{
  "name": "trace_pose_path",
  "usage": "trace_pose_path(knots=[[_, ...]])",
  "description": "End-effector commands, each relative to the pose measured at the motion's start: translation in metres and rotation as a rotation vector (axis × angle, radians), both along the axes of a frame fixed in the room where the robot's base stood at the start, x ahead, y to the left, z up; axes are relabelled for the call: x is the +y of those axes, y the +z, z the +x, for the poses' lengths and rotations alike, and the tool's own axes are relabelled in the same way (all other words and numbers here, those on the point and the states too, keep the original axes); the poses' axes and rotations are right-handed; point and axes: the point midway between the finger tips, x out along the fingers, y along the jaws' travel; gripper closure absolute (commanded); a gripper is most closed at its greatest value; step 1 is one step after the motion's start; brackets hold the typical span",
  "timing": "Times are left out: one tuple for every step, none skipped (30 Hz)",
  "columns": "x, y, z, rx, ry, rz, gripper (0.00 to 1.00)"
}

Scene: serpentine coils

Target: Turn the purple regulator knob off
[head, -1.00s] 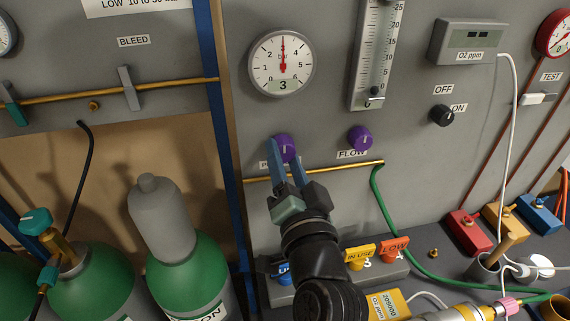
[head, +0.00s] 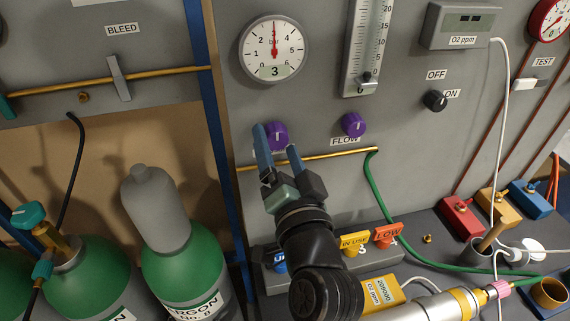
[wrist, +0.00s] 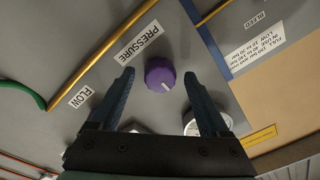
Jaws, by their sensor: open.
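A purple knob (head: 278,134) with a white pointer line sits on the grey panel below a round gauge (head: 273,50). In the wrist view this knob (wrist: 160,73) is beside a PRESSURE label (wrist: 139,43). The gauge needle points straight up and its display shows 3. My gripper (head: 275,142) is open, with one blue finger on each side of the knob. In the wrist view my gripper's fingertips (wrist: 159,80) stand apart from the knob, with a gap on both sides. I cannot tell how far the tips are from the panel.
A second purple knob (head: 353,124), above the FLOW label (head: 345,141), is to the right. A brass pipe (head: 325,160) crosses the panel below both knobs. Green cylinders (head: 188,268) stand at the left. Yellow and orange tags (head: 353,243) and a green hose (head: 400,235) are lower right.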

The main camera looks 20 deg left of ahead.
Motion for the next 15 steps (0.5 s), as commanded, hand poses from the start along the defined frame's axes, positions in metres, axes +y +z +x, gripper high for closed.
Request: trace_pose_path(knots=[[-0.004,-0.002,-0.004,0.001,-0.002,0.0,0.21],[-0.006,-0.002,-0.007,0.0,-0.002,-0.001,0.21],[-0.009,-0.003,-0.011,0.001,-0.003,-0.001,0.21],[-0.012,-0.004,-0.016,0.0,-0.003,0.0,0.21],[-0.014,-0.004,-0.021,0.0,-0.003,0.0,0.21],[-0.02,-0.006,-0.028,0.002,-0.004,-0.001,0.21],[-0.024,-0.006,-0.033,0.001,-0.005,0.0,0.21],[-0.028,-0.006,-0.039,0.001,-0.005,0.0,0.21],[-0.033,-0.007,-0.047,0.001,-0.004,-0.001,0.21],[-0.037,-0.008,-0.052,0.001,-0.005,0.0,0.21],[-0.041,-0.008,-0.058,0.001,-0.004,-0.001,0.21],[-0.045,-0.008,-0.065,0.0,-0.004,-0.002,0.21],[-0.049,-0.009,-0.07,0.001,-0.004,-0.001,0.21],[-0.052,-0.009,-0.075,0.001,-0.005,-0.002,0.21],[-0.056,-0.009,-0.081,0.0,-0.004,-0.001,0.21]])
